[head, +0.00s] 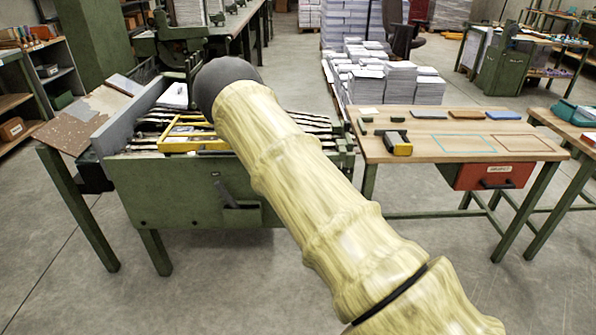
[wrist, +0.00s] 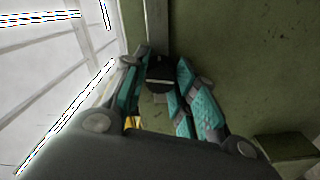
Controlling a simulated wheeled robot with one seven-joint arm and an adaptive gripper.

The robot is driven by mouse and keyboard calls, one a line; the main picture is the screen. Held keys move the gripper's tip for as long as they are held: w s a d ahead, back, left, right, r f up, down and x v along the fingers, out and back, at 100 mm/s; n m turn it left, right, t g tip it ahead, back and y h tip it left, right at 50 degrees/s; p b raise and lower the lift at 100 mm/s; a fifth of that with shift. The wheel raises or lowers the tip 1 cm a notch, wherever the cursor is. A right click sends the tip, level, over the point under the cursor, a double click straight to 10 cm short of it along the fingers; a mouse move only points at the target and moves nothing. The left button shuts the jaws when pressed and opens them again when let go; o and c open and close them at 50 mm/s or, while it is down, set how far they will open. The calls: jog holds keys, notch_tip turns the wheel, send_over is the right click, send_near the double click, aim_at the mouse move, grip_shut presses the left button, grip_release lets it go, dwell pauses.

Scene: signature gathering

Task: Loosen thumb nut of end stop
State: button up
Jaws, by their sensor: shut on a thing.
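In the wrist view my gripper (wrist: 160,78) has its teal-padded fingers closed around a dark round knob (wrist: 159,66), which looks like the thumb nut. One finger is on each side of it. A grey metal bar (wrist: 157,24) runs up from the knob along a green surface; it may be part of the end stop. In the head view my arm reaches over the green gathering machine (head: 160,195), and its dark rounded joint hides my gripper, the nut and the end stop.
A yellow frame (head: 178,146) lies on the machine's top, beside a grey side plate (head: 130,118). At right is a wooden table (head: 440,145) with a yellow-black tool (head: 397,143) and a red drawer (head: 492,176). Paper stacks (head: 385,83) stand behind. The floor in front is clear.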

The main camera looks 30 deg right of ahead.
jog(key=shift+f+n, duration=0.1)
jog(key=shift+n, duration=0.9)
jog(key=o, duration=1.1)
jog(key=shift+c, duration=0.2)
jog(key=v, duration=1.2)
jog(key=shift+s, duration=0.1)
